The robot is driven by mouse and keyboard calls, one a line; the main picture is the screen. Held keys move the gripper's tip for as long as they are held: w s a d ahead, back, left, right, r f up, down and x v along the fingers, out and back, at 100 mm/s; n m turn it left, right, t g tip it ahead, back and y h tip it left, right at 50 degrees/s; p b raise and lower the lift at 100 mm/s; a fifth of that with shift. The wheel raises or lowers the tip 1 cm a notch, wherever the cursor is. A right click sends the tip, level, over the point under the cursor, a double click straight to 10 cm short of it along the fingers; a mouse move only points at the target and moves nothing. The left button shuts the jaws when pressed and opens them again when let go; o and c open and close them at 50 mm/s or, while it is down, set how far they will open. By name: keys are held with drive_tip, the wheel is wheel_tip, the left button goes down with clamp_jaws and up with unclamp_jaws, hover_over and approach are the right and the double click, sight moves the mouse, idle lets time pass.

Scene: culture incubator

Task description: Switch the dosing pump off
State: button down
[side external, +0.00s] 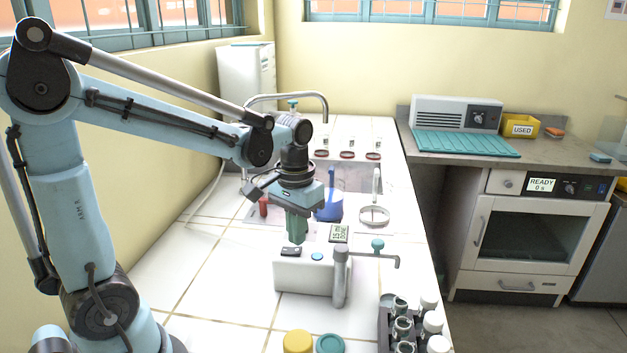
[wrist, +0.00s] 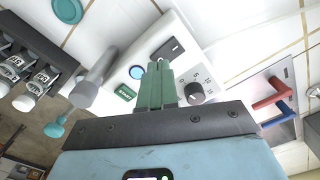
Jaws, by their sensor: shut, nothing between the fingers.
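The dosing pump (side external: 312,275) is a white box on the tiled bench, with a grey cylinder and a spout at its right end. Its small display (side external: 339,233) seems to read 15 ml DONE. A black rocker switch (side external: 290,251) and a round blue button (side external: 317,257) are on its top. The wrist view also shows the rocker switch (wrist: 172,49), the blue button (wrist: 136,72), a green START label (wrist: 124,92) and a black dial (wrist: 195,93). My gripper (side external: 297,241) is shut and empty, with its green fingertips (wrist: 160,64) just above the pump, close to the rocker switch. I cannot tell if they touch.
A rack of vials (side external: 402,330) and yellow (side external: 298,342) and teal (side external: 331,344) lids stand in front of the pump. Bare tiles lie to the left.

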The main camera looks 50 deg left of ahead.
drive_tip(key=shift+f, duration=0.95)
idle(0.9)
drive_tip(key=shift+r, duration=3.55)
drive_tip(key=shift+s+d+t, duration=0.25)
drive_tip(key=shift+d+t, duration=0.05)
drive_tip(key=s+d+f+m+t, duration=0.2)
drive_tip(key=s+d+m+t, duration=0.1)
drive_tip(key=d+t, duration=0.2)
drive_tip(key=shift+s+f+t, duration=0.2)
drive_tip(key=shift+f+t, duration=0.05)
drive_tip(key=shift+t, duration=0.45)
